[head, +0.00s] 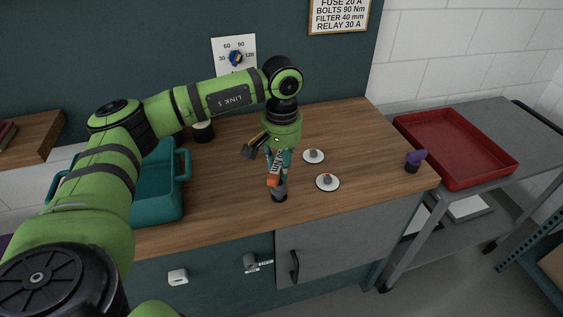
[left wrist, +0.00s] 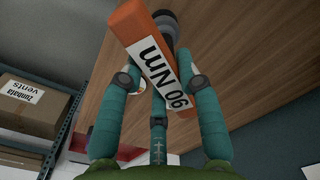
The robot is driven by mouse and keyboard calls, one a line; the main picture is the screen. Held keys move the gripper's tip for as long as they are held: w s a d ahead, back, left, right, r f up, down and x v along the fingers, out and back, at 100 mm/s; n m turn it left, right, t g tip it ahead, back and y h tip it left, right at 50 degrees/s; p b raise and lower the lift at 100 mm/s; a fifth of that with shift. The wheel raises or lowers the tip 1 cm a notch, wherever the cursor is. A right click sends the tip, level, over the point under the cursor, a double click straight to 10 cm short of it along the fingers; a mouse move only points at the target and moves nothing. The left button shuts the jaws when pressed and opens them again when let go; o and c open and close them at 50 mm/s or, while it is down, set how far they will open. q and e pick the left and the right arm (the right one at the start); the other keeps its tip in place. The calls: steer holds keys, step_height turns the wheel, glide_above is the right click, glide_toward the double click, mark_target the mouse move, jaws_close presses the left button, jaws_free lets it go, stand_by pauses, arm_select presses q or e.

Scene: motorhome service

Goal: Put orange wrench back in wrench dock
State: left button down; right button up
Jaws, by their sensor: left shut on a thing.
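My left gripper (head: 278,163) points down over the front part of the wooden counter. It is shut on the orange wrench (head: 273,180), which carries a white label. In the left wrist view the orange wrench (left wrist: 128,22) lies slanted between the teal fingers of the left gripper (left wrist: 158,85), and its label reads "90 Nm". A dark grey round piece (head: 279,191) shows right under the wrench, close to the counter's front edge. I cannot tell whether it is the wrench's end or the wrench dock. No other clear dock shows. My right gripper is out of view.
Two white discs with knobs (head: 313,156) (head: 327,182) lie right of the gripper. A teal crate (head: 160,211) stands left, a dark cup (head: 203,131) behind it. A purple-topped piece (head: 415,158) stands near the right edge. A red tray (head: 468,178) sits on a grey cart.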

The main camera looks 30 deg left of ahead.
arm_select(q)
steer(key=shift+f+b, duration=0.8)
steer(key=shift+f, duration=0.3)
steer(key=c, duration=0.8)
jaws_free()
